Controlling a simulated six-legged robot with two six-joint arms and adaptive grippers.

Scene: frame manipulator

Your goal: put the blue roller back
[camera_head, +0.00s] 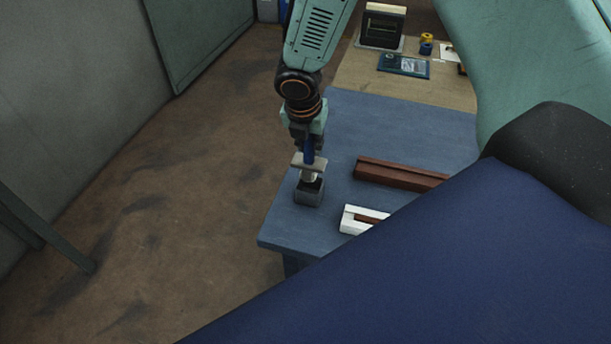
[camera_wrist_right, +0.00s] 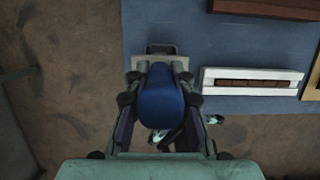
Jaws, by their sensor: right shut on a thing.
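The blue roller (camera_head: 309,152) is upright in my right gripper (camera_head: 307,146), which is shut on its blue part. A pale crosspiece and a short light cylinder show below the blue part. They are directly over a small dark grey holder (camera_head: 308,194) near the left edge of the blue table; I cannot tell whether the end is inside it. In the right wrist view the blue roller (camera_wrist_right: 160,100) lies between the fingers, and the dark holder (camera_wrist_right: 161,49) shows partly behind the pale piece. My left gripper is not in view.
On the blue table (camera_head: 400,118), a brown bar (camera_head: 400,173) and a white tray (camera_head: 349,220) with a brown strip lie right of the holder. A wooden surface (camera_head: 350,70) at the back bears a dark boxed device (camera_head: 381,28). Brown floor is open at left.

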